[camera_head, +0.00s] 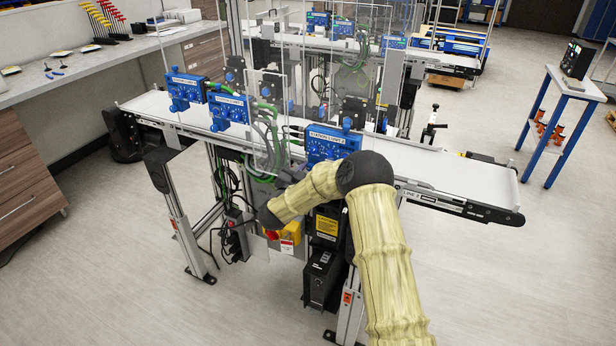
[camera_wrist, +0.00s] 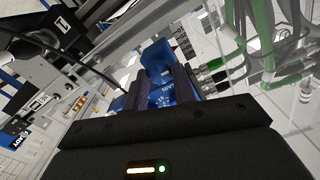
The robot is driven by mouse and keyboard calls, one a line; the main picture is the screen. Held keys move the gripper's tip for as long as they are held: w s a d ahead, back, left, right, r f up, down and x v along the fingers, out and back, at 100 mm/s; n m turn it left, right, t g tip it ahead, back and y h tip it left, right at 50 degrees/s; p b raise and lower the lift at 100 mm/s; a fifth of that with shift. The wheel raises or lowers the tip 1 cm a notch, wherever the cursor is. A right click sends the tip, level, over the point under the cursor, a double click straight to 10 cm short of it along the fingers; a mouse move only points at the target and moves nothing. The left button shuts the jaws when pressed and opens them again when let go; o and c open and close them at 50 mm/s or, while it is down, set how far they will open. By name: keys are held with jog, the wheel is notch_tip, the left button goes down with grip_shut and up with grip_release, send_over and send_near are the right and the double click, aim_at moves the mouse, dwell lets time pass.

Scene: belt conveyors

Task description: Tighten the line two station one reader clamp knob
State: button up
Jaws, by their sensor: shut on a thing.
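Three blue labelled reader units stand along the front conveyor in the head view: left (camera_head: 184,88), middle (camera_head: 229,108) and right (camera_head: 328,146). Their labels are too small to read surely. My gripper (camera_wrist: 158,82) shows in the wrist view with its two dark fingers closed around a blue part, apparently a clamp knob (camera_wrist: 155,56). Which reader it belongs to is hard to tell. In the head view my gripper (camera_head: 289,178) is at the conveyor's near side, left of the right reader unit. The fingertips and the held part are hidden there.
The white conveyor belt (camera_head: 440,165) runs across behind my arm. Clear panels (camera_head: 262,60) and green cables (camera_head: 262,178) stand close to the gripper. A yellow box with a red button (camera_head: 284,236) hangs below. Floor is open in front.

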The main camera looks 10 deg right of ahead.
jog(key=m+b, duration=0.5)
jog(key=b, duration=0.2)
jog(key=m+b, duration=0.6)
jog(key=b, duration=0.2)
jog(key=m+b, duration=0.6)
jog(key=b, duration=0.2)
jog(key=shift+f, duration=0.25)
jog(key=shift+r, duration=0.1)
jog(key=o, duration=1)
jog(key=shift+s, duration=0.15)
jog(key=v, duration=1.7)
jog(key=shift+s+b, duration=0.1)
jog(key=shift+b, duration=0.2)
